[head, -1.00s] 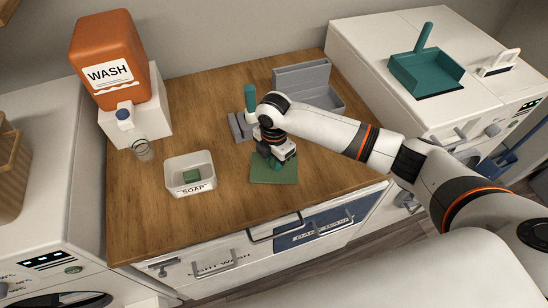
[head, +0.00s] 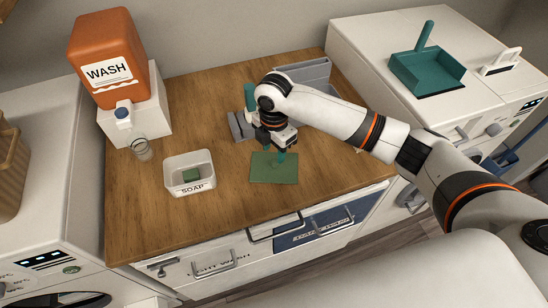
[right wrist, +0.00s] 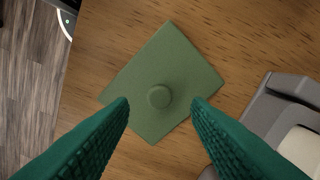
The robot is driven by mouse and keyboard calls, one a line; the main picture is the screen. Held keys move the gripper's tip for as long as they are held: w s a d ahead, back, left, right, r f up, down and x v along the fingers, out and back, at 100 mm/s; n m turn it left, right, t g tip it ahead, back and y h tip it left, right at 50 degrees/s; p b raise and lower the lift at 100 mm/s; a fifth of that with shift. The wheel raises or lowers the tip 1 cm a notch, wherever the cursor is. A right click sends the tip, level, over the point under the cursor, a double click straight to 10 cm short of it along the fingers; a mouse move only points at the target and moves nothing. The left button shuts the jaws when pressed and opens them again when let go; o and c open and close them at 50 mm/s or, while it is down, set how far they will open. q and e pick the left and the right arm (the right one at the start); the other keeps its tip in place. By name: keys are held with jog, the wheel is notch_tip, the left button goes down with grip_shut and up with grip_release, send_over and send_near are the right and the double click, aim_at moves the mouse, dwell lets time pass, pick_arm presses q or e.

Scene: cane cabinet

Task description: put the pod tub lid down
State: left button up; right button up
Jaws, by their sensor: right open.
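The pod tub lid (head: 274,170) is a flat green rectangle lying on the wooden counter, right of the soap tub. In the right wrist view the lid (right wrist: 182,70) shows whole, with a round knob (right wrist: 159,96) at its middle. My right gripper (head: 275,156) is above the lid, open and empty. In the right wrist view its two green fingers (right wrist: 160,104) stand apart on either side of the knob, touching nothing that I can see. My left gripper is not in view.
A white soap tub (head: 207,183) with a green block stands left of the lid. A grey container (head: 303,73) is behind my right arm. An orange wash dispenser (head: 108,60) and a glass (head: 141,150) are at the left. The counter's front edge is close to the lid.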

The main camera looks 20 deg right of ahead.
aim_at(274, 161)
notch_tip(274, 161, up, 8)
jog(key=shift+f+b, duration=0.25)
jog(key=shift+b, duration=0.2)
